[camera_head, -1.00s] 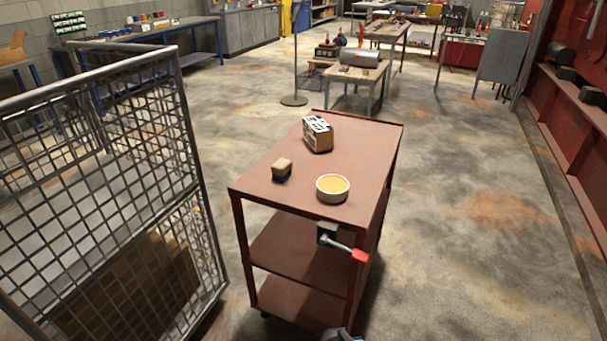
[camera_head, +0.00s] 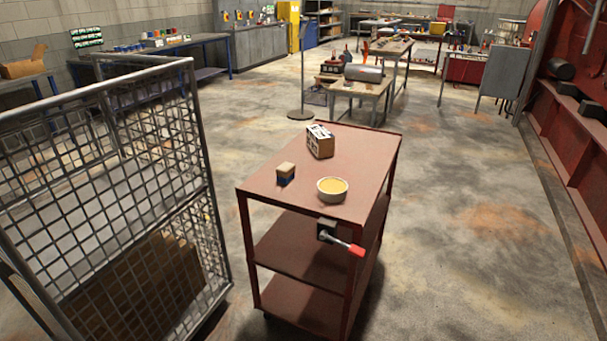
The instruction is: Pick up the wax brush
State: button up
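A small block with a tan top and a dark blue lower part (camera_head: 286,173) sits near the left edge of the red cart's top (camera_head: 262,186). It may be the wax brush, but it is too small to be sure. A white round bowl with yellow, wax-like content (camera_head: 332,189) stands to its right, near the front edge. The two are apart. My gripper is not in view.
A printed box (camera_head: 320,142) stands farther back on the cart. A dark clamp-like piece with a red-tipped handle (camera_head: 343,239) sticks out from the cart's front. A tall mesh cage (camera_head: 110,190) stands close on the left. The floor right of the cart is clear.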

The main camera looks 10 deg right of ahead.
aim_at(286, 173)
jog(key=u, duration=0.15)
jog(key=i, duration=0.95)
jog(key=z, duration=0.45)
jog(key=k, duration=0.2)
jog(key=u, duration=3.1)
